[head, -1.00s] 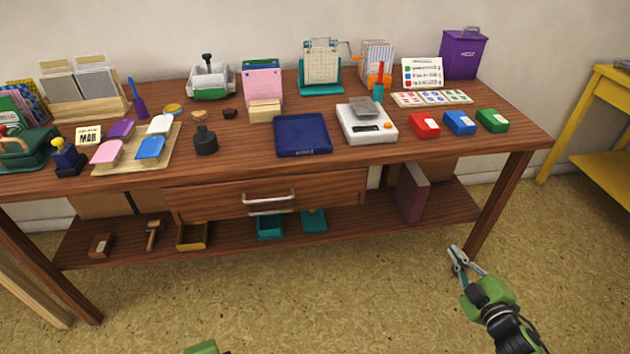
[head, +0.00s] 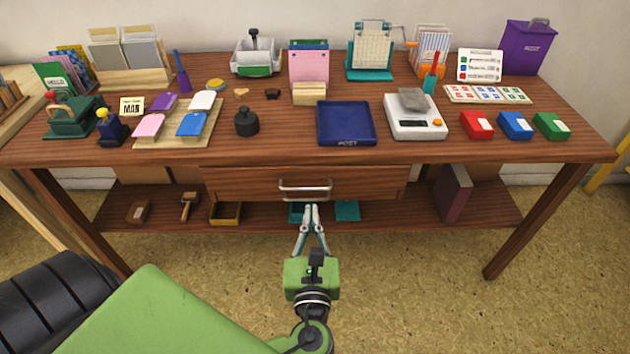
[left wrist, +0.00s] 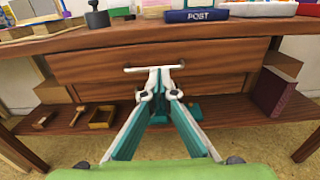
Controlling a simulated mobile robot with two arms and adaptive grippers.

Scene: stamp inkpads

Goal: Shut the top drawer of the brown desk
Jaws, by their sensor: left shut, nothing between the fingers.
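The brown desk (head: 480,150) spans the head view, with a single wide wooden drawer (head: 240,183) under its top. The drawer front carries a pale metal bar handle (head: 305,188). I cannot tell how far the drawer stands out from the desk. My left gripper (head: 311,208) is shut and empty, pointing at the drawer front with its tips just below the handle in the head view. In the left wrist view the fingertips (left wrist: 159,70) overlap the middle of the handle (left wrist: 133,69) on the drawer front (left wrist: 90,72); contact is unclear. My right gripper is not in view.
The desktop holds a blue tray (head: 345,124), a white scale (head: 415,118), several coloured inkpads and stamps. The lower shelf (head: 400,215) holds small boxes and a maroon upright item (head: 453,193). Speckled floor in front of the desk is clear.

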